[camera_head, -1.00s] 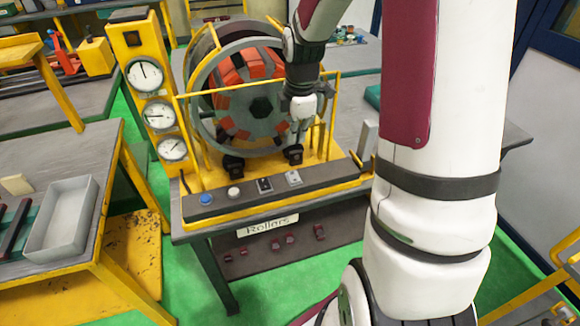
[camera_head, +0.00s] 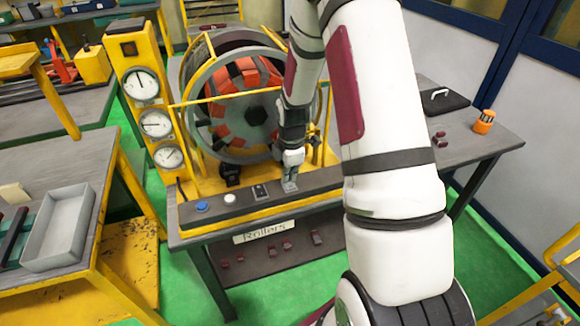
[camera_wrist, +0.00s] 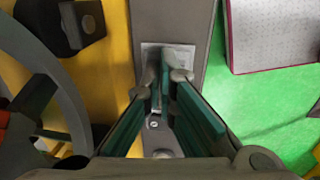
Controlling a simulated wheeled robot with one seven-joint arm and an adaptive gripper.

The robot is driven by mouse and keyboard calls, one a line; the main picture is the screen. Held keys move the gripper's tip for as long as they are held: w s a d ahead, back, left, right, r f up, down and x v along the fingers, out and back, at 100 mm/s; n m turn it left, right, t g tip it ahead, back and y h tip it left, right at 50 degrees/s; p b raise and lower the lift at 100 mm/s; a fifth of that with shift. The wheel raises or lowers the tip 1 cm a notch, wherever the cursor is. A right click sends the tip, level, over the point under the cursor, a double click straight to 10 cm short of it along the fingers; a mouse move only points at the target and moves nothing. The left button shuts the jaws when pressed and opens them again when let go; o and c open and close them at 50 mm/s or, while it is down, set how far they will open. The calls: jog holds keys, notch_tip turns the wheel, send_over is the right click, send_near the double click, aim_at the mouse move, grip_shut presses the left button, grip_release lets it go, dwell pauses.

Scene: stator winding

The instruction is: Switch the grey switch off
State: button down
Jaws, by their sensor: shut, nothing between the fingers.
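The grey switch (camera_head: 290,187) is a small light plate on the dark control strip at the front of the winding machine. In the wrist view its pale plate (camera_wrist: 148,50) shows around my fingertips, and the fingers hide most of its middle. I cannot tell which way its lever lies. My gripper (camera_head: 291,175) is shut and empty, pointing down right over the switch. In the wrist view its fingertips (camera_wrist: 166,75) meet at the plate, touching it or very close to it.
Left of the grey switch on the strip (camera_head: 325,180) are a black switch (camera_head: 260,192), a white button (camera_head: 229,198) and a blue button (camera_head: 202,206). A black bracket (camera_head: 230,174) and the stator ring (camera_head: 192,100) stand behind. Yellow rails surround the ring.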

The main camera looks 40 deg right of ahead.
jog(key=shift+f, duration=0.2)
jog(key=shift+w+f+g+b, duration=0.3)
jog(key=shift+f+g+b, duration=0.1)
jog(key=shift+g+b, duration=0.15)
jog(key=shift+s, duration=0.15)
jog(key=shift+s, duration=0.15)
jog(key=shift+s+a+p, duration=0.25)
jog(key=shift+s+p, duration=0.45)
jog(key=shift+s, duration=0.05)
notch_tip(320, 180, up, 14)
jog(key=s+p, duration=0.1)
jog(key=shift+s+a, duration=0.2)
jog(key=shift+r, duration=0.1)
